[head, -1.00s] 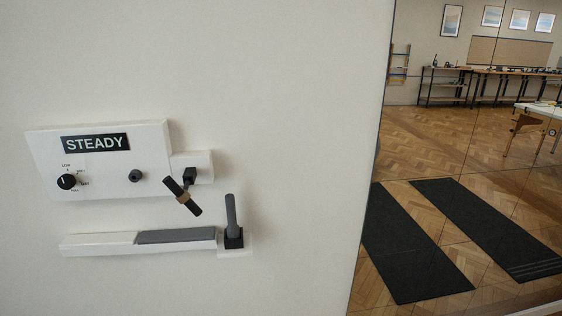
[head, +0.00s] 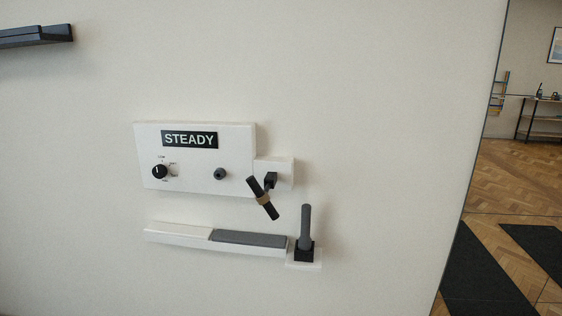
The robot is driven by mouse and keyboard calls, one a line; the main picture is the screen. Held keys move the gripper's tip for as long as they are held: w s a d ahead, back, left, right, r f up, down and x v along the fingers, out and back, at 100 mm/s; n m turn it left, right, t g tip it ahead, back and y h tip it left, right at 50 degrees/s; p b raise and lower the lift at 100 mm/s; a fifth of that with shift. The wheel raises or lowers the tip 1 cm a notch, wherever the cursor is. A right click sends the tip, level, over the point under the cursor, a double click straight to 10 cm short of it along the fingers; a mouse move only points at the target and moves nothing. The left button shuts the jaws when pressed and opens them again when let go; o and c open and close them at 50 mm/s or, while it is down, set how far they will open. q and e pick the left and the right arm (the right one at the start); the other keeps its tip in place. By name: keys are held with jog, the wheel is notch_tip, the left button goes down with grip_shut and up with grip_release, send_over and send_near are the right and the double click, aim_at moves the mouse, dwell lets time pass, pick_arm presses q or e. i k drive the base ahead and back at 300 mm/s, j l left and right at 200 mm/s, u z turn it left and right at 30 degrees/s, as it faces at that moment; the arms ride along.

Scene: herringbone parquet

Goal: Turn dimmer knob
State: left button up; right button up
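The dimmer knob (head: 160,172) is a small round black knob with a white pointer line. Neither of my grippers shows in the head view, and nothing touches the dimmer knob.
A black T-shaped handle (head: 263,198) sticks out at the panel's right. Below are a white and grey bar (head: 175,232) and an upright grey lever (head: 305,228). A black shelf-like object (head: 35,36) is at upper left. The wall ends at right, with parquet (head: 500,190) and dark mats (head: 545,258) beyond.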

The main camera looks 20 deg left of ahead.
aim_at(160, 171)
jog(key=u, duration=0.4)
jog(key=j+u, duration=0.15)
jog(key=u, duration=0.7)
